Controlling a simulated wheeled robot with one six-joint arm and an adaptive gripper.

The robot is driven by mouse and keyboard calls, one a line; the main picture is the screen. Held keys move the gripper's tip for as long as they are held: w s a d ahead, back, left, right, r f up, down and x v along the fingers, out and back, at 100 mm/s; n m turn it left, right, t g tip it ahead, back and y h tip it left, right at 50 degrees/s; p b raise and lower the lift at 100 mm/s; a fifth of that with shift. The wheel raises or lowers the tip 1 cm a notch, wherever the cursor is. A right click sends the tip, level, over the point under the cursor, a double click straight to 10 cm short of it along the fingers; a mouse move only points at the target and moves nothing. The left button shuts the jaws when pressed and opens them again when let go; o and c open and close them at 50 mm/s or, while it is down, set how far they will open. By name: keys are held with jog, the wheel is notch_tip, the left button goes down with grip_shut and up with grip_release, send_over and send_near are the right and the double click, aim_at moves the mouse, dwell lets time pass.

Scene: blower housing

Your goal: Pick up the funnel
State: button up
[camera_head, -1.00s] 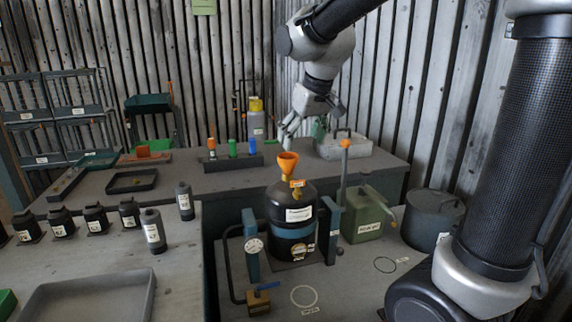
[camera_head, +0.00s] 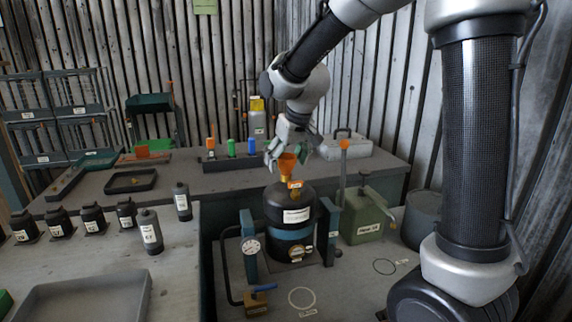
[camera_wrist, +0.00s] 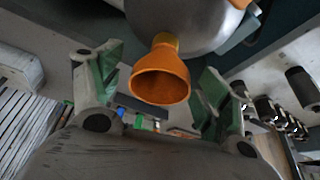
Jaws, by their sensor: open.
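The orange funnel (camera_head: 286,164) stands upright in the top of a black tank (camera_head: 290,213) that has a blue band. My gripper (camera_head: 287,151) is at the funnel's height, with its fingers on either side of the funnel's rim. In the wrist view the funnel (camera_wrist: 160,76) lies between the two green-padded fingers of my gripper (camera_wrist: 158,88). There are gaps on both sides, and the gripper is open and empty. The funnel's lower end is at the tank top. Part of the rim is hidden by the fingers in the head view.
A green can (camera_head: 364,217) and an orange-topped rod (camera_head: 344,146) stand right of the tank. A gauge (camera_head: 252,246) is at its left. Black bottles (camera_head: 150,231) stand on the left table. A rack of coloured items (camera_head: 232,158) is behind.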

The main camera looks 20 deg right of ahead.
jog(key=c, duration=0.9)
jog(key=shift+r, duration=0.15)
